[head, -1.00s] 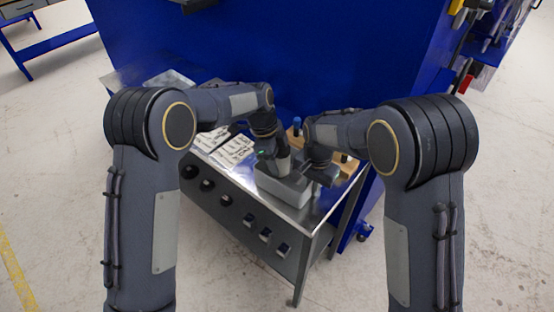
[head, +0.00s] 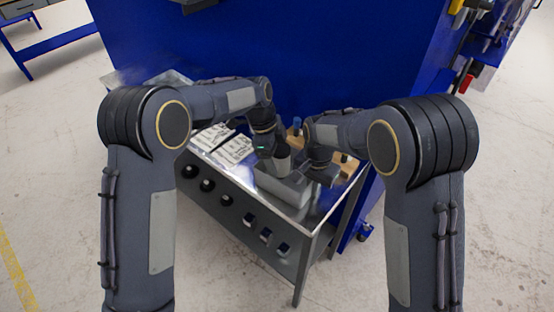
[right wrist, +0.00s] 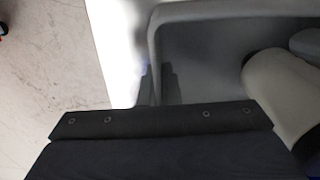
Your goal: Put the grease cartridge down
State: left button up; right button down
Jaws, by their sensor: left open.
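A grey open-topped bin (head: 285,190) stands on the metal table (head: 312,217) in the head view. Its rim and inner wall (right wrist: 205,12) fill the upper right of the right wrist view. My left gripper (head: 282,170) is open over the bin. My right gripper (head: 325,175) is at the bin's right side, its fingers too small and dark to read. A pale rounded shape (right wrist: 278,83) with a dark end shows at the right of the right wrist view; I cannot tell if it is the grease cartridge or part of my left arm.
White printed sheets or packs (head: 233,151) lie on the table left of the bin. A small blue-topped item (head: 297,124) and wooden pieces (head: 348,160) are behind my grippers. A blue wall (head: 310,60) closes off the back.

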pick_arm(q)
jog(key=s+v, duration=0.1)
jog(key=v, duration=1)
jog(key=s+a+r+n+t, duration=0.1)
jog(key=s+a+r+n, duration=0.3)
jog(key=a, duration=0.2)
jog(key=s+a+r+n+t+h, duration=0.1)
jog(key=s+a+r+n+t, duration=0.1)
jog(key=s+a+n, duration=0.55)
jog(key=s+f+n+t, duration=0.1)
jog(key=s+f+n, duration=0.2)
jog(key=s, duration=0.7)
jog(key=s+f+n+t, duration=0.2)
jog(key=s+f+n, duration=0.1)
jog(key=s+n, duration=0.4)
jog(key=s, duration=0.3)
jog(key=shift+a+f, duration=0.2)
jog(key=shift+n, duration=0.25)
pick_arm(e)
jog(key=c, duration=1.6)
grip_release()
jog(key=shift+o, duration=0.2)
